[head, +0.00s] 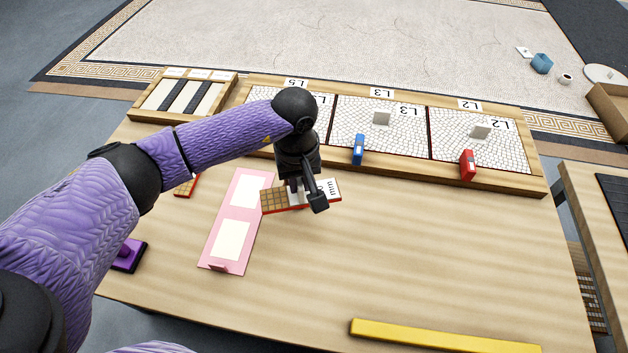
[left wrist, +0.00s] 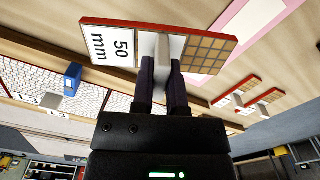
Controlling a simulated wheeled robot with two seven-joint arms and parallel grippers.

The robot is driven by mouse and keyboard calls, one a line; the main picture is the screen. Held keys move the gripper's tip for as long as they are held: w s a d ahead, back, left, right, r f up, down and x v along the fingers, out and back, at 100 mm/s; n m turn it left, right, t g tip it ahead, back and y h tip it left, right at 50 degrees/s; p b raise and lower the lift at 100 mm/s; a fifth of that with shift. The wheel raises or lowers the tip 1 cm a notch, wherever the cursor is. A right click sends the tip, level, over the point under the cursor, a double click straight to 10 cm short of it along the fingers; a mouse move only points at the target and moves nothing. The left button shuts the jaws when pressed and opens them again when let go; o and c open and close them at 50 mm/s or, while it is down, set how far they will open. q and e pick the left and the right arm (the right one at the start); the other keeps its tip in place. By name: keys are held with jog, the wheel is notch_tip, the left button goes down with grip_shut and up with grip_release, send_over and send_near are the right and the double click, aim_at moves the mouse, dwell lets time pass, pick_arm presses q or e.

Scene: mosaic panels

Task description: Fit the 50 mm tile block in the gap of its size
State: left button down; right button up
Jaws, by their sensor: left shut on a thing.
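My left gripper (head: 303,190) is shut on the white handle of the 50 mm tile block (head: 328,187), above the table to the right of the pink board. The block is a red-edged plate with tan tiles at one end and a white label at the other. In the left wrist view, the label on the tile block (left wrist: 110,43) reads "50 mm" and the fingers (left wrist: 163,65) close on the handle. Mosaic panels labelled L2 (head: 470,145), L3 (head: 375,125) and L5 (head: 318,103) lie in a wooden frame at the back. My arm partly hides L5. I cannot make out the matching gap.
The pink board (head: 213,245) has two white rectangles. A blue piece (head: 358,149) and a red piece (head: 467,165) stand at the frame's front edge. A yellow bar (head: 440,335) lies at the front. A slotted rack (head: 183,95) stands back left. The table's right middle is clear.

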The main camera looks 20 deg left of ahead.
pick_arm(q)
notch_tip(320, 180, down, 10)
jog(key=b, duration=0.5)
jog(key=shift+s+f, duration=0.1)
jog(key=shift+f, duration=0.15)
jog(key=shift+r, duration=0.2)
jog(key=shift+f, duration=0.15)
jog(key=c, duration=0.7)
grip_release()
pick_arm(e)
jog(key=shift+g, duration=0.3)
jog(key=x, duration=0.5)
jog(key=shift+s+d, duration=0.15)
jog(key=shift+s, duration=0.25)
